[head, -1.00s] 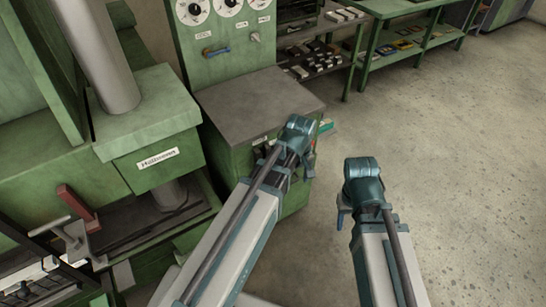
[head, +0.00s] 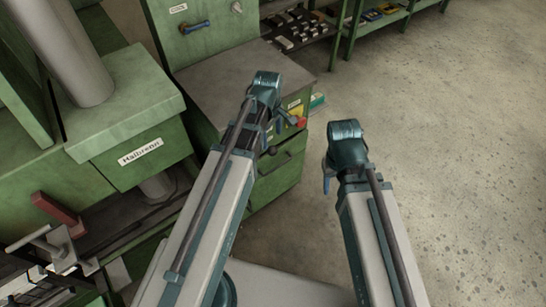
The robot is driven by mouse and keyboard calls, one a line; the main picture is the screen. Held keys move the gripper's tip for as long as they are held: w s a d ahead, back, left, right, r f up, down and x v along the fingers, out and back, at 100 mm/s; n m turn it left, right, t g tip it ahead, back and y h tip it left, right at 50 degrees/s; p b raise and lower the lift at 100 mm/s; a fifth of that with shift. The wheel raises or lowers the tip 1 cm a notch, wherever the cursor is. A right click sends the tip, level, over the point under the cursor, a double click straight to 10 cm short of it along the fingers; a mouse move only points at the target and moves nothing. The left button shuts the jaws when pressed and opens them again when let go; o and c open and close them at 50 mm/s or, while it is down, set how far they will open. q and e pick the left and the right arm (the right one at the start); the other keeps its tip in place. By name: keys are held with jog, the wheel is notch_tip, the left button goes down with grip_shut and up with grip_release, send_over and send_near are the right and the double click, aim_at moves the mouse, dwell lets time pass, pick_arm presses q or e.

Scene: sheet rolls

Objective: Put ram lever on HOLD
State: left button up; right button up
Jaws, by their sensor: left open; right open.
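The label is too small to read, so I cannot tell if this is the ram lever. Another blue-handled lever (head: 195,27) lies about level on the upright green panel, under a small white label. My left gripper (head: 269,129) is open, mostly hidden under its wrist, near the cabinet-front lever; contact cannot be told. My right gripper (head: 328,178) is open, mostly hidden below its wrist, over the floor to the right.
The grey cabinet top (head: 215,85) is bare. A green press housing (head: 130,125) with a grey column stands left, and a red-handled part (head: 58,213) sits below it. Shelves with small parts (head: 300,27) stand behind. Floor on the right (head: 450,150) is clear.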

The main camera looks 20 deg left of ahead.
aim_at(273, 155)
pick_arm(q)
jog(key=f+b, duration=0.3)
jog(key=f, duration=0.1)
jog(key=f+b, duration=0.8)
jog(key=shift+w+d, duration=0.2)
jog(key=shift+w, duration=0.15)
jog(key=shift+c, duration=0.3)
grip_shut()
dwell(0.7)
